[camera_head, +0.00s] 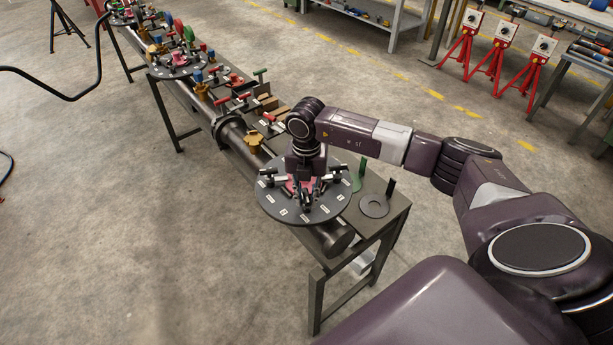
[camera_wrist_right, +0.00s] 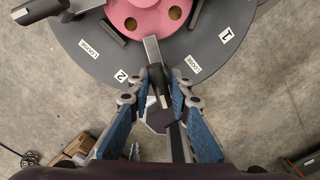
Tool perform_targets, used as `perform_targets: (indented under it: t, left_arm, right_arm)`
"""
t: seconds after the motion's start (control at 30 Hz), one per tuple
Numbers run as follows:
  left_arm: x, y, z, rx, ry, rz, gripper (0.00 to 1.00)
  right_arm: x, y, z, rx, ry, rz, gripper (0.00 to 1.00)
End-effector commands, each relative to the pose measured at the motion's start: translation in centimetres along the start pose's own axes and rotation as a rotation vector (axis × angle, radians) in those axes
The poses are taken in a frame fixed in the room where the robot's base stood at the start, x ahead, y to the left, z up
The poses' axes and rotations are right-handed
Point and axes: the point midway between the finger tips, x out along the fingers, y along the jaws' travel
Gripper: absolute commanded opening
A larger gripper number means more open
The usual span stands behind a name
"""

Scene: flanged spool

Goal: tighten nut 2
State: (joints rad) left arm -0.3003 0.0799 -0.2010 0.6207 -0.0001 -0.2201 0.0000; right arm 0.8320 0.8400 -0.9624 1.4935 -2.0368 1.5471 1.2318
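The round dark flange plate (camera_head: 272,203) lies at the near end of the pipe, with a pink centre (camera_wrist_right: 148,14) and several black handled nuts. In the right wrist view, white labels read LOOSE, 1 and 2. A nut handle (camera_wrist_right: 153,52), a grey bar with a dark grip, points toward my wrist beside the label 2 (camera_wrist_right: 121,76). My right gripper (camera_wrist_right: 158,88) has its blue-padded fingers apart, one on each side of this handle; I see no clear contact. In the head view my right gripper (camera_head: 304,188) reaches down over the flange. My left gripper is not in view.
The pipe (camera_head: 238,132) runs away to the upper left along narrow benches with clamps and coloured knobs. A grey ring (camera_head: 374,206) and a green part (camera_head: 359,172) lie right of the flange. Red tripods (camera_head: 462,48) stand at the back.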

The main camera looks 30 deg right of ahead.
Motion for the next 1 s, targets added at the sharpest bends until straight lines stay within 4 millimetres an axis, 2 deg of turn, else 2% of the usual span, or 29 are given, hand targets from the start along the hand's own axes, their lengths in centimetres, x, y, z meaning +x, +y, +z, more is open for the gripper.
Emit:
perform_targets:
  t: [0.2, 0.3, 0.5, 0.6, 1.0]
  left_arm:
    - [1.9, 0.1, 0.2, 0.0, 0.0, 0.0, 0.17]
    - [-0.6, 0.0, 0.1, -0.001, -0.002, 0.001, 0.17]
    - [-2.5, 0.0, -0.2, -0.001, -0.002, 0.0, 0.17]
    - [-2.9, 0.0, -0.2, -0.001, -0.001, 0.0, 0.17]
    - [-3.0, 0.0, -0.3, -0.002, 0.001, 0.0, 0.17]
  right_arm:
    - [0.4, 0.0, 0.1, -0.255, -0.002, 0.001, 0.17]
    - [-3.0, 0.1, 0.1, -0.259, -0.002, 0.002, 0.17]
    - [-6.0, 0.0, 0.0, -0.257, -0.001, 0.001, 0.17]
    - [-6.7, 0.0, 0.0, -0.256, 0.0, -0.001, 0.17]
    - [-7.0, 0.0, 0.0, -0.256, 0.0, 0.0, 0.17]
